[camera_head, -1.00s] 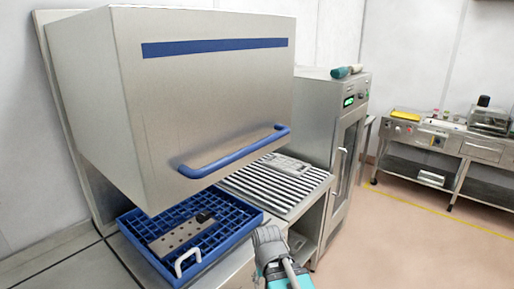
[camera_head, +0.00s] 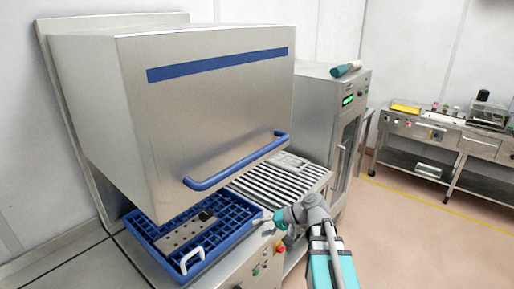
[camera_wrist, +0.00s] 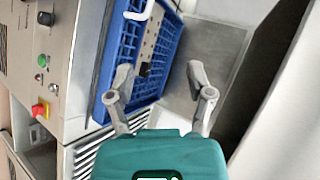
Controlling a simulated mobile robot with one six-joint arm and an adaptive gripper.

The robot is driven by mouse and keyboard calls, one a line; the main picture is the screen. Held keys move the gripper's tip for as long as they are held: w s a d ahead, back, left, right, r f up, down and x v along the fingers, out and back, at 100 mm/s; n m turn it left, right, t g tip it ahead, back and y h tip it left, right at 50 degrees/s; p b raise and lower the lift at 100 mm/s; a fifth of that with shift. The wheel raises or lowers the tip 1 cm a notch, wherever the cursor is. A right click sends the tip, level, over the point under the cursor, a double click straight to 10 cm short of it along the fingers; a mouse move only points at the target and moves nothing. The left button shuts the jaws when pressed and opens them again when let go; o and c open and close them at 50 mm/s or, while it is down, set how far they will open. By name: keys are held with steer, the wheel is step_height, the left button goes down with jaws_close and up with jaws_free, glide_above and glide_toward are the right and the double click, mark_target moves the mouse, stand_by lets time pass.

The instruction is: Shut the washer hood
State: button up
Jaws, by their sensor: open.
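The washer hood (camera_head: 215,105) is a big steel box with a blue stripe, raised above the washer bed. Its blue bar handle (camera_head: 238,163) runs along the lower front edge. Below it, a blue basket (camera_head: 163,257) holds a perforated metal plate (camera_head: 186,235) and has a white grip (camera_head: 191,260). My gripper (camera_head: 278,219) is in front of the basket's right corner, below and right of the hood handle and apart from it. In the wrist view my gripper (camera_wrist: 158,72) has its two fingers spread with nothing held; the basket (camera_wrist: 112,50) lies beyond them.
A slatted rack (camera_head: 275,185) lies right of the basket. Buttons and a red-on-yellow switch (camera_wrist: 40,109) sit on the washer's front panel. A tall steel cabinet (camera_head: 320,115) stands to the right, and a workbench (camera_head: 450,135) is farther off. Open floor lies between.

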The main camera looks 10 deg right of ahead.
steer(key=w+d+r+m+t+y+p, duration=0.1)
steer(key=d+r+t+y, duration=0.15)
steer(key=r, duration=0.25)
steer(key=w+d+r+t+y+p, duration=0.1)
steer(key=d+r+p, duration=0.15)
steer(key=r, duration=0.25)
steer(key=m+t+y+p, duration=0.1)
steer(key=t+y, duration=0.2)
glide_toward(259, 157)
steer(key=v, duration=0.2)
steer(key=shift+s+d+h, duration=0.15)
steer(key=shift+s+h, duration=0.1)
steer(key=shift+r, duration=0.1)
steer(key=shift+p+x, duration=1.45)
steer(key=shift+x, duration=5.45)
jaws_close()
steer(key=shift+d, duration=0.1)
